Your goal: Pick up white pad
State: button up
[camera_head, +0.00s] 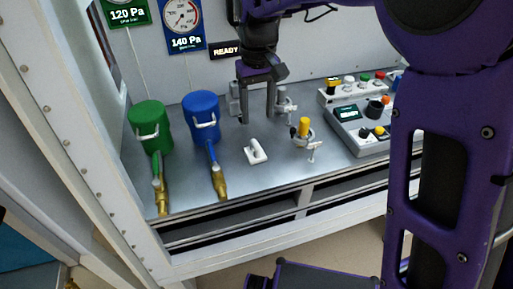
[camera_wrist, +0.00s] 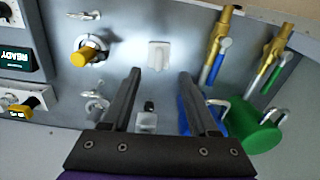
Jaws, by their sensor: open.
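The white pad (camera_head: 255,152) is a small pale block with a raised part, lying on the grey metal bench top (camera_head: 235,178). It also shows in the wrist view (camera_wrist: 158,55), just beyond the fingertips and roughly centred between them. My gripper (camera_head: 257,120) is open and points down, a little behind the pad in the head view. In the wrist view its two fingers (camera_wrist: 159,74) are apart with nothing held between them. The pad appears apart from both fingers. The exact height of the fingertips above the bench is hard to tell.
A blue canister (camera_head: 201,110) and a green canister (camera_head: 148,122) with brass-ended hoses stand to the left. A yellow-topped valve (camera_head: 304,128) stands to the right, near a control box (camera_head: 362,126). Another metal fitting (camera_head: 285,103) is behind the gripper. Bare bench surrounds the pad.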

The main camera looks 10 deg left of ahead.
send_over(257, 145)
jog(key=f, duration=0.5)
jog(key=shift+s+d+f, duration=0.15)
jog(key=shift+s+f, duration=0.1)
jog(key=shift+f, duration=0.05)
jog(key=shift+w+f+b, duration=0.15)
jog(key=shift+f+b, duration=0.1)
jog(key=shift+f, duration=1.4)
jog(key=shift+w+f+b, duration=0.15)
jog(key=shift+f+b, duration=0.1)
jog(key=shift+f, duration=1.35)
grip_shut()
